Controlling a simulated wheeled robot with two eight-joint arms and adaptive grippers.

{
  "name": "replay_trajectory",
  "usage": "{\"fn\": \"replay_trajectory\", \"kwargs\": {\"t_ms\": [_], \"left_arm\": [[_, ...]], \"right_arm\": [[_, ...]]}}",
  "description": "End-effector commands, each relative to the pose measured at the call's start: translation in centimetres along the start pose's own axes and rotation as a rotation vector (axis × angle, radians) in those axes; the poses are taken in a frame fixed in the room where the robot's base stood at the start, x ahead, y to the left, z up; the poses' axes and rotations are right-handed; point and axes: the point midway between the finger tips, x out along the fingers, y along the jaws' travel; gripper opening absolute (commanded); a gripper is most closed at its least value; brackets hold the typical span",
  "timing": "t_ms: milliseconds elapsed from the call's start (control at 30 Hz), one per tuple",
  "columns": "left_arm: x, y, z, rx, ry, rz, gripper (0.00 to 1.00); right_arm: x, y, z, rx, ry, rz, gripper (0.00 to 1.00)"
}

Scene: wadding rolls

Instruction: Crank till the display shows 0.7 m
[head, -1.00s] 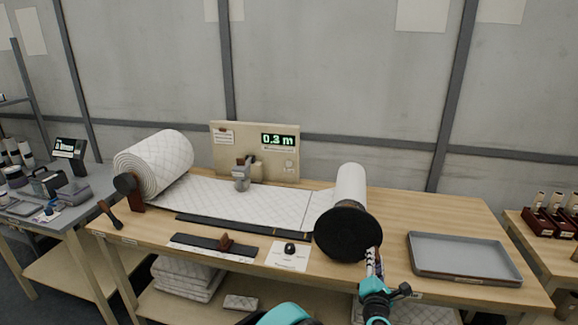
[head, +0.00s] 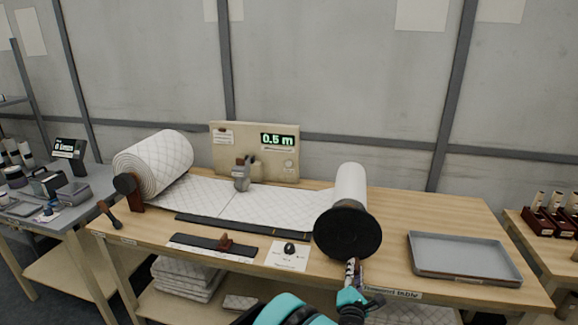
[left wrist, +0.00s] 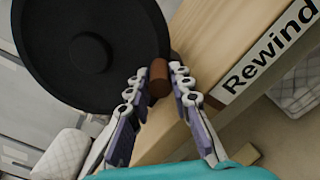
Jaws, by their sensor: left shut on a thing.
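The display (head: 277,140) on the beige panel reads 0.5 m. The take-up roll (head: 351,185) at the right has a black round end disc (head: 347,232), which also shows in the left wrist view (left wrist: 95,45). My left gripper (head: 354,268) is at the disc's lower edge. In the left wrist view my left gripper (left wrist: 159,88) is shut on the brown crank knob (left wrist: 159,76), one finger on each side. White quilted wadding (head: 265,208) runs from the big supply roll (head: 155,165) at the left to the take-up roll. My right gripper is not in view.
A grey tray (head: 465,277) lies on the bench at the right. A dark strip with a brown handle (head: 226,241) and a white card with a black knob (head: 290,250) lie at the front. A "Rewind" label (left wrist: 262,62) is on the bench edge.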

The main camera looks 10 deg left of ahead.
Motion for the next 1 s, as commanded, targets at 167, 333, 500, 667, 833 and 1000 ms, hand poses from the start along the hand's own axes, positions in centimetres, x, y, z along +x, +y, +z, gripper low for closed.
{"fn": "replay_trajectory", "kwargs": {"t_ms": [167,333,500,667,833,1000], "left_arm": [[0.1,1.2,-2.0,0.003,0.006,0.009,0.05],[0.1,1.6,-2.4,0.003,0.006,0.008,0.05],[0.1,3.2,-3.7,0.004,0.007,0.009,0.05],[0.1,4.6,-4.8,0.003,0.005,0.007,0.05],[0.0,4.9,-5.0,0.002,0.004,0.006,0.05],[0.0,5.7,-5.4,0.002,0.006,0.007,0.05]], "right_arm": [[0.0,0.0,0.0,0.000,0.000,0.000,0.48],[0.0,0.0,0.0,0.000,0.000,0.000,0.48],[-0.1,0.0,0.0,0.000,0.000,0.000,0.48],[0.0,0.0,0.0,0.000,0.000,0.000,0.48],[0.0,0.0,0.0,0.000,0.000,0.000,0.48],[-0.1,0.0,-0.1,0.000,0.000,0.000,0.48]]}}
